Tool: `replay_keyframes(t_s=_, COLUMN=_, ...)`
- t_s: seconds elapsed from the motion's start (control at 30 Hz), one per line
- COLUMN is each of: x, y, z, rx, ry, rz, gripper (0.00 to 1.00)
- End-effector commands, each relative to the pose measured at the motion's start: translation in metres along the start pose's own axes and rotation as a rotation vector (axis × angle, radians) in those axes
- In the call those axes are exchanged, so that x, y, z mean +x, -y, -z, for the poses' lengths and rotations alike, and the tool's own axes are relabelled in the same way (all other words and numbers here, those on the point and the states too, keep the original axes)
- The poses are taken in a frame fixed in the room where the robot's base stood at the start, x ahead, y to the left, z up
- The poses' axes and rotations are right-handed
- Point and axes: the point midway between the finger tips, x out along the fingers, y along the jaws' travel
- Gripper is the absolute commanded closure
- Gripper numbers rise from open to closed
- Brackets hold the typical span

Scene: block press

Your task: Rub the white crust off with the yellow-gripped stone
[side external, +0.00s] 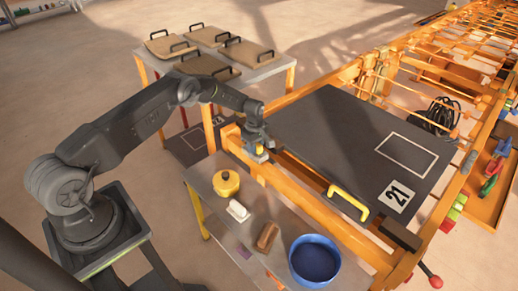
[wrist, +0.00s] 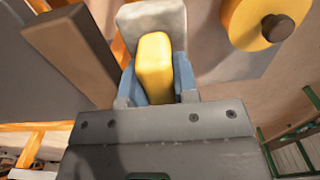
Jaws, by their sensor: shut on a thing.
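My gripper (side external: 258,152) is shut on the yellow grip (wrist: 155,65) of the stone. In the wrist view the grip sits between blue-grey fingers, with the pale grey stone (wrist: 150,16) beyond it. In the side view the stone is small and mostly hidden by the gripper. It hangs near the orange frame (side external: 300,182), by the left corner of a dark plate (side external: 330,130). I cannot make out a white crust.
A side table (side external: 207,187) holds a yellow lidded pot (side external: 226,183), a white item (side external: 238,211), a brown block (side external: 268,237) and a blue bowl (side external: 314,262). A yellow handle (side external: 348,203) stands at the plate's front edge. Several handled boards (side external: 205,36) lie on the table behind.

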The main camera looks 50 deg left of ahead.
Motion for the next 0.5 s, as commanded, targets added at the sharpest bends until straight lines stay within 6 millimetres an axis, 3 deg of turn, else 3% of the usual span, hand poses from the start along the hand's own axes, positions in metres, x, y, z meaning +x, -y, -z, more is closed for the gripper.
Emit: replay_keyframes(t_s=0.5, x=0.001, y=0.001, z=0.049, rx=-0.001, ry=0.000, rz=0.002, gripper=1.00)
